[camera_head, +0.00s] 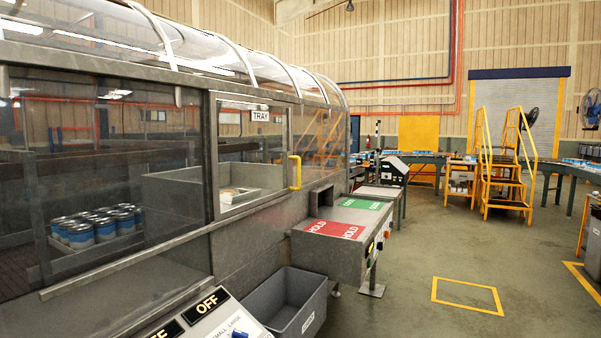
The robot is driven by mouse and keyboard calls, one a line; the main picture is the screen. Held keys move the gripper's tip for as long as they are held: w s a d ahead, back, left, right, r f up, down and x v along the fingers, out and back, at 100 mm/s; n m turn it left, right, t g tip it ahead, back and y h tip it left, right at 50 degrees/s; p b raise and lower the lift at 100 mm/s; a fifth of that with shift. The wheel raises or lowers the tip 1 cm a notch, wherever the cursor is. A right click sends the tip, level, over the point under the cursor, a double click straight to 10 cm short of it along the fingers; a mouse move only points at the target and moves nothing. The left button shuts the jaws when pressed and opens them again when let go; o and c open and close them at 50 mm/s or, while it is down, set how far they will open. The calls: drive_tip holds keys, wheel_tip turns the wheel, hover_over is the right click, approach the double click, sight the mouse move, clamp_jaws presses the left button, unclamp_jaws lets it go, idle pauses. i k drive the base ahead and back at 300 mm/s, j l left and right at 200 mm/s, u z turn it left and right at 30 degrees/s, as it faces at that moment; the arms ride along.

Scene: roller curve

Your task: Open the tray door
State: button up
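The tray door (283,146) is a metal-framed clear panel in the side of a long glazed machine, at the left-centre of the head view. A white label reading TRAY (260,116) is at its top. A yellow upright handle (296,172) is at its right edge. The door looks flush with the machine's side, so it appears shut. Through it I see a grey bin-like box and a pale item (238,194) inside. My gripper is not in view, and nothing touches the handle.
A metal ledge with red HOLD (334,229) and green (361,204) panels juts out right of the door. A grey bin (287,302) stands below. A control panel with OFF labels (207,304) is at the bottom. Open floor (400,270) lies to the right; yellow stairs (505,165) stand farther back.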

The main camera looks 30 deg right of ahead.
sight(255, 115)
drive_tip(key=i+l, duration=1.5)
drive_tip(key=i, duration=0.15)
